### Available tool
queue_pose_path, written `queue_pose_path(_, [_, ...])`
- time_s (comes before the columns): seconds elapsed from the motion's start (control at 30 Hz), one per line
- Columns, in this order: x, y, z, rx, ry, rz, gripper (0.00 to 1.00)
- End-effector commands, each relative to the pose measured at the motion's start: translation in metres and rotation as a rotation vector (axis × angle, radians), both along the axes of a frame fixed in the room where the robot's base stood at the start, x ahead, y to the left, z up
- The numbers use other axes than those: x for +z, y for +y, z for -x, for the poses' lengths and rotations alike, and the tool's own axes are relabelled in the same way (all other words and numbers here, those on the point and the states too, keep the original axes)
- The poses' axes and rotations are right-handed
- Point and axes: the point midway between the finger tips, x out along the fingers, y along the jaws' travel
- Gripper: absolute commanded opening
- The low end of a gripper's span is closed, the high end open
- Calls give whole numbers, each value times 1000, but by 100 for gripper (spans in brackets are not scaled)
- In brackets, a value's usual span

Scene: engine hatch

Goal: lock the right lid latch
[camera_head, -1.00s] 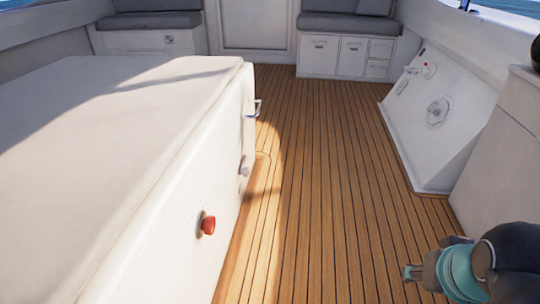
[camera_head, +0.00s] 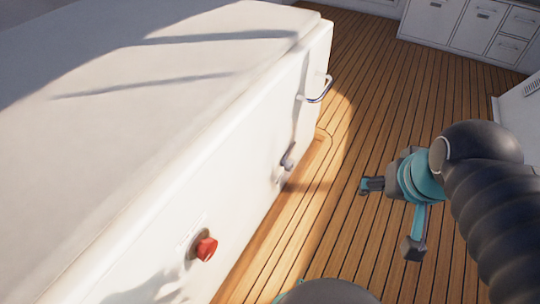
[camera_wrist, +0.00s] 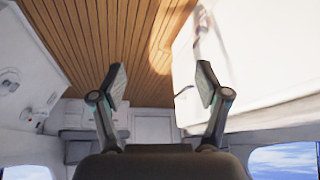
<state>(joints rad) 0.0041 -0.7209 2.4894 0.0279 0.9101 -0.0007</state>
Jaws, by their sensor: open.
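A white box with a lid (camera_head: 120,130) fills the left of the head view. On its side face are a red knob (camera_head: 206,248), a small grey lever-like fitting (camera_head: 287,158) and, farther off near the far corner, a looped metal handle (camera_head: 318,92). I cannot tell for sure which fitting is the right lid latch. My gripper (camera_head: 366,186) is over the deck to the right of the box, pointing toward its side face, apart from it and empty. In the wrist view my gripper (camera_wrist: 161,80) shows two spread fingers with nothing between them.
The planked deck (camera_head: 375,95) between the box and the cabinets (camera_head: 460,30) is clear. A white slanted unit (camera_head: 520,115) stands at the right edge. The wrist view shows the deck (camera_wrist: 100,35) and the box side (camera_wrist: 245,60) beyond the fingers.

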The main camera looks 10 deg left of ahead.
Motion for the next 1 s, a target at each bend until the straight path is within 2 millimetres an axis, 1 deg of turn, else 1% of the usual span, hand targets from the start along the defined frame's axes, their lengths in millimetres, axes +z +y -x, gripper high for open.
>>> queue_pose_path(0.17, [-22,16,-18,-52,140,-115,76])
queue_pose_path(0.47, [-68,61,-63,-156,442,-405,76])
queue_pose_path(0.7, [-106,89,-107,-269,655,-650,76])
queue_pose_path(0.87, [-134,102,-140,-356,781,-817,76])
queue_pose_path(1.0, [-163,111,-171,-438,879,-969,76])
